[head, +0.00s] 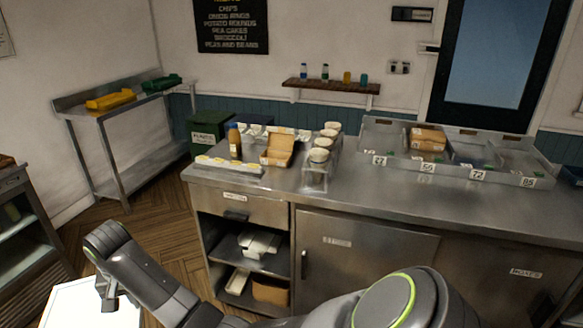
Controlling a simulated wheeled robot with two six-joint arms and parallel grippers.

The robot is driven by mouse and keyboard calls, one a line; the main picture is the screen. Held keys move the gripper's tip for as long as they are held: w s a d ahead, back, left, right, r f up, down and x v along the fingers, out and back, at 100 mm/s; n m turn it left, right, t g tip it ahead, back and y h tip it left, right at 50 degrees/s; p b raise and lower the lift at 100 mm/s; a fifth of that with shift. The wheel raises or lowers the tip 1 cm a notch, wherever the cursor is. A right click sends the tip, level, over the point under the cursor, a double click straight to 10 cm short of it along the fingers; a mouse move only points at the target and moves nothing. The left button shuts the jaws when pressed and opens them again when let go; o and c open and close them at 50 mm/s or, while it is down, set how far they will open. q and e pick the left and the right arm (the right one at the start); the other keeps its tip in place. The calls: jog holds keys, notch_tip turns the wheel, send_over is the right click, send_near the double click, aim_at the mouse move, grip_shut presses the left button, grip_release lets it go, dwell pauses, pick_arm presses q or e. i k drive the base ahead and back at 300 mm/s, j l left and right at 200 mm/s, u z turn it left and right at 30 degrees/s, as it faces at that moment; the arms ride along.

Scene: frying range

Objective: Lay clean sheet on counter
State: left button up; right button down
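The steel counter (400,212) runs across the middle and right, with a wide bare stretch of top along its front. A bright white flat sheet (68,306) shows at the bottom left, cut off by the picture's edge. My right gripper (108,302) is over this sheet, pointing down, with the arm reaching across from the bottom right. The fingers are small and dark, so I cannot tell whether they grip the sheet. My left gripper is out of view.
On the counter stand a white tray (228,166), a sauce bottle (234,142), an open carton (278,150), stacked cups (319,156) and a divided steel bin (487,176) with number tags. A shelf cubby (262,243) is open below. A steel side table (130,155) stands at the back left.

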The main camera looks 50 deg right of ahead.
aim_at(543, 216)
jog(key=z, duration=1.6)
